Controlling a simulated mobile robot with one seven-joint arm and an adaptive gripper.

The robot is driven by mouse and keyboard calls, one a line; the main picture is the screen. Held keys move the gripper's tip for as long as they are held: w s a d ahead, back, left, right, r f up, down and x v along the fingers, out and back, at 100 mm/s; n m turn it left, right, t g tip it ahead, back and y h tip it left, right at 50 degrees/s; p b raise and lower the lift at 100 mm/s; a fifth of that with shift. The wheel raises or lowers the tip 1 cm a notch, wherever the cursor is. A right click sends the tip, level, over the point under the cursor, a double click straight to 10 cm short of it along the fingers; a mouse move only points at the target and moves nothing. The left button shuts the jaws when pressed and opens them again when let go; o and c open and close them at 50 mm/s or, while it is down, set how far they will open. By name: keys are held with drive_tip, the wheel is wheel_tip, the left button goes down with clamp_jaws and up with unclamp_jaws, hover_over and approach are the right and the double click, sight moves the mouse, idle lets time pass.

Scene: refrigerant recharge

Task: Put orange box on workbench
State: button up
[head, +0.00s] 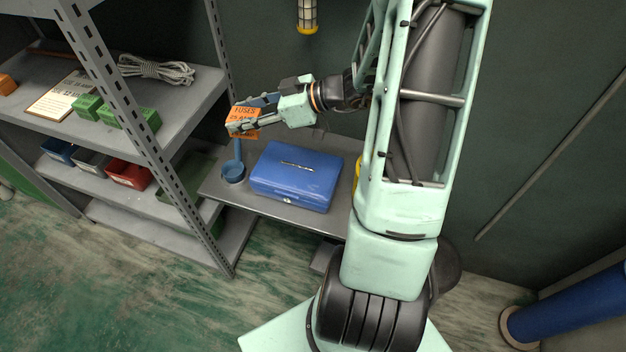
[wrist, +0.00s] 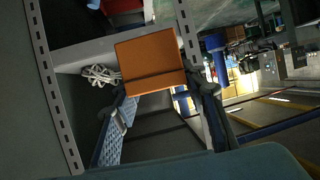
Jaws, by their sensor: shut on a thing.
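The orange box (head: 244,116), with dark lettering that reads "FUSES", is held in my gripper (head: 246,120) in the head view. My gripper is shut on it and holds it in the air, above the left part of the workbench (head: 232,193). In the wrist view the orange box (wrist: 150,62) is between the two fingers (wrist: 160,98). The workbench is a grey table, partly hidden behind my arm. It is not clear how high the box is above its surface.
A blue case (head: 297,176) lies on the workbench. A blue cup-like ladle (head: 233,172) stands left of it. A grey shelf rack (head: 180,80) with green blocks (head: 87,106), a rope coil (head: 156,69) and bins (head: 130,174) stands close at the left. A caged lamp (head: 307,16) hangs above.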

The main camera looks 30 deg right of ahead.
drive_tip(key=d+f+b, duration=0.1)
drive_tip(key=f+b, duration=0.2)
drive_tip(key=b, duration=0.4)
drive_tip(key=w+d+f+m+t+h+b, duration=0.1)
drive_tip(key=f+b, duration=0.2)
drive_tip(key=b, duration=0.5)
drive_tip(key=w+d+f+m+b, duration=0.1)
drive_tip(key=d+f+b, duration=0.1)
drive_tip(key=b, duration=0.6)
drive_tip(key=shift+w+d+f+t+h, duration=0.1)
drive_tip(key=shift+w+f+t+h, duration=0.1)
drive_tip(key=shift+f, duration=0.2)
drive_tip(key=shift+w+f+t+h, duration=0.1)
drive_tip(key=shift+f+t, duration=0.1)
drive_tip(key=shift+f, duration=0.2)
